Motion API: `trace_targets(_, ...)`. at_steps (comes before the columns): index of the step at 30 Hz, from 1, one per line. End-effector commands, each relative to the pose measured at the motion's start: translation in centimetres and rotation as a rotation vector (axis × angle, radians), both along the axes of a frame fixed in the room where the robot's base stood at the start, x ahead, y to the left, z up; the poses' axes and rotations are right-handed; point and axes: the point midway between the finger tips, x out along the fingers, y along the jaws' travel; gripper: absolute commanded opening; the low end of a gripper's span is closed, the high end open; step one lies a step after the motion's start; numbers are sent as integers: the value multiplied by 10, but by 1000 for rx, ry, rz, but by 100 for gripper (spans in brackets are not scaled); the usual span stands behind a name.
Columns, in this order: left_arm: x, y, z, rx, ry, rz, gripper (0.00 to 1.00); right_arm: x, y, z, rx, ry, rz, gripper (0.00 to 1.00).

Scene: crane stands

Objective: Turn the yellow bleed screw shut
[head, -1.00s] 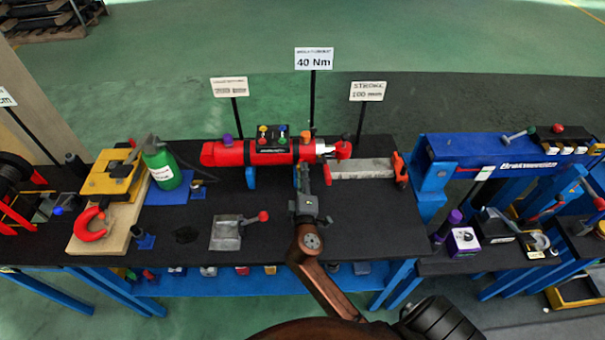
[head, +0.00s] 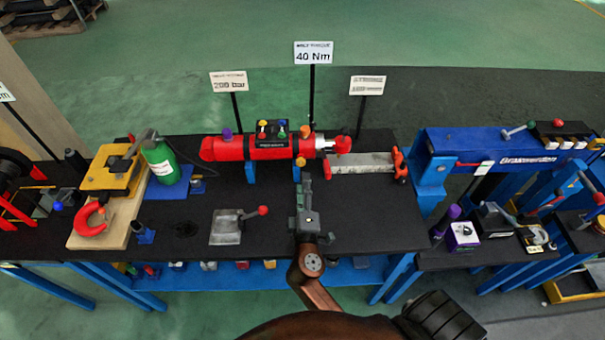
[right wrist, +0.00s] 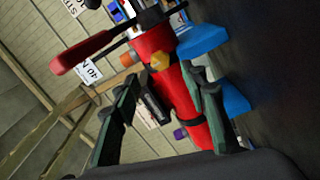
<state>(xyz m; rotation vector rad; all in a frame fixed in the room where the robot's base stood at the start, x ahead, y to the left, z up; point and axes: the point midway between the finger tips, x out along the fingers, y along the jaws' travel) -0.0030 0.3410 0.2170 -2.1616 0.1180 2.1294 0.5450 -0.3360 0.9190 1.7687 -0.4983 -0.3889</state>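The yellow bleed screw (head: 300,161) is a small yellow head on the front side of the red cylinder (head: 222,151), near its right end. In the right wrist view the yellow bleed screw (right wrist: 159,62) faces me on the red cylinder (right wrist: 153,42), just beyond my fingertips. My right gripper (head: 303,178) is in front of the cylinder, in line with the screw and apart from it. In the right wrist view my right gripper (right wrist: 165,76) has its two fingers spread wide with nothing between them. My left gripper is out of view.
An orange knob (head: 305,131) sits on top of the cylinder. A black block (head: 271,137) with several coloured knobs is behind it. A grey plate with a red-knobbed lever (head: 226,228) lies left of my arm. A green bottle (head: 162,165) stands further left. The black tabletop right of my arm is clear.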

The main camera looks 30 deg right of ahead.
Motion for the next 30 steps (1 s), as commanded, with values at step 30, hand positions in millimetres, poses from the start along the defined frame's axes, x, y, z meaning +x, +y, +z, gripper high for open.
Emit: trace_targets(30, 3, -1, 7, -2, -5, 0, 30, -40, 25, 9, 0, -5, 0, 40)
